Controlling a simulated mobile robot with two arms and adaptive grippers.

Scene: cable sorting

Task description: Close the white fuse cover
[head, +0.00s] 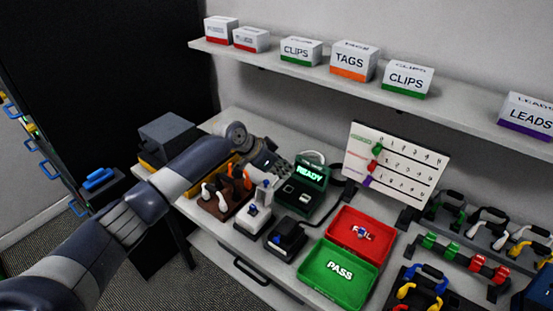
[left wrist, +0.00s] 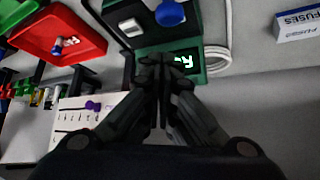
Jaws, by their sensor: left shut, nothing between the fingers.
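The dark green tester (head: 312,176), its screen lit with READY, stands at the back of the table. In the left wrist view, a small white block (left wrist: 131,27), which may be the white fuse cover, sits on the tester's panel (left wrist: 112,12). I cannot tell whether it is open or closed. A blue round knob (left wrist: 170,12) is beside it. My left gripper (head: 284,170) is shut and empty, at the tester's left side in the head view. Its fingertips (left wrist: 160,62) overlap the tester's lit screen (left wrist: 183,60) in the wrist view; contact is unclear. My right gripper is out of view.
A white upright device (head: 256,212) and a brown rack with orange-handled tools (head: 224,203) stand in front of my left gripper. A black box (head: 286,238), a red FAIL tray (head: 345,218) and a green PASS tray (head: 318,276) lie nearby. A white board (head: 405,150) stands behind.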

